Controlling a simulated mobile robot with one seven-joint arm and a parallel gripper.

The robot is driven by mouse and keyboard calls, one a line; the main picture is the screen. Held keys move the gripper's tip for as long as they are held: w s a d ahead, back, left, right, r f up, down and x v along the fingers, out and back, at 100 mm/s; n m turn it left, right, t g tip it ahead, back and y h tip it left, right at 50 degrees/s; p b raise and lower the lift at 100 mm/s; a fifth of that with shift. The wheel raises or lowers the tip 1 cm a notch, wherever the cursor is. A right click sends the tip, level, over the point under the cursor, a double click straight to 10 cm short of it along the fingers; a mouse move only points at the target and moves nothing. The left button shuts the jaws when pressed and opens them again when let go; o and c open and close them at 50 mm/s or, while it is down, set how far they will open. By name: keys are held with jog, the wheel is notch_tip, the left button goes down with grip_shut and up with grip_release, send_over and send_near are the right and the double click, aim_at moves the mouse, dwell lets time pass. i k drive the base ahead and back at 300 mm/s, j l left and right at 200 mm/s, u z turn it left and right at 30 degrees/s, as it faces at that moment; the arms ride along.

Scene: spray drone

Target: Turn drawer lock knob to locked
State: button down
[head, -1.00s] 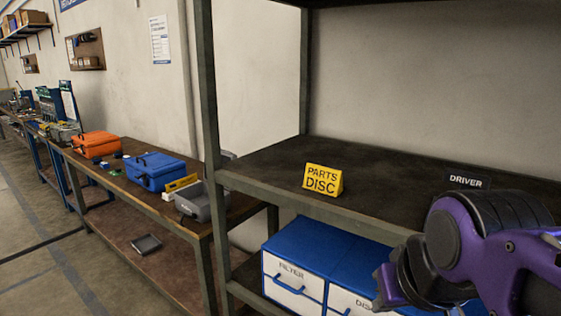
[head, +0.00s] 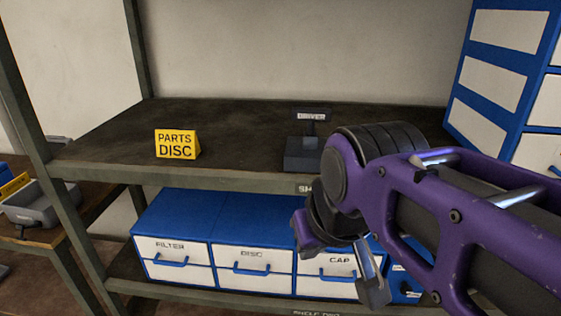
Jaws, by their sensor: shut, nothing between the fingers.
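The blue drawer unit (head: 255,208) stands on the lower shelf, with white drawer fronts labelled FILTER, DISC and CAP. Each labelled front has a blue handle, and all the drawers in sight look closed. My gripper (head: 372,290) hangs at the end of my purple arm, in front of the right part of the unit near the CAP drawer. It is shut and empty. A small blue and white part with a dark spot (head: 407,288) shows just right of my gripper. I cannot tell whether it is a lock knob. My arm hides much of that area.
A yellow PARTS DISC sign (head: 177,144) and a dark DRIVER stand (head: 303,152) are on the upper shelf (head: 240,125). A tall blue and white drawer cabinet (head: 500,75) stands at the right. A shelf post (head: 45,150) rises at left, beside a bench with a grey bin (head: 40,207).

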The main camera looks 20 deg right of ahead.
aim_at(406, 289)
jog(key=z, duration=1.5)
jog(key=i+l+u, duration=0.1)
jog(key=l+u, duration=0.2)
jog(key=l, duration=0.15)
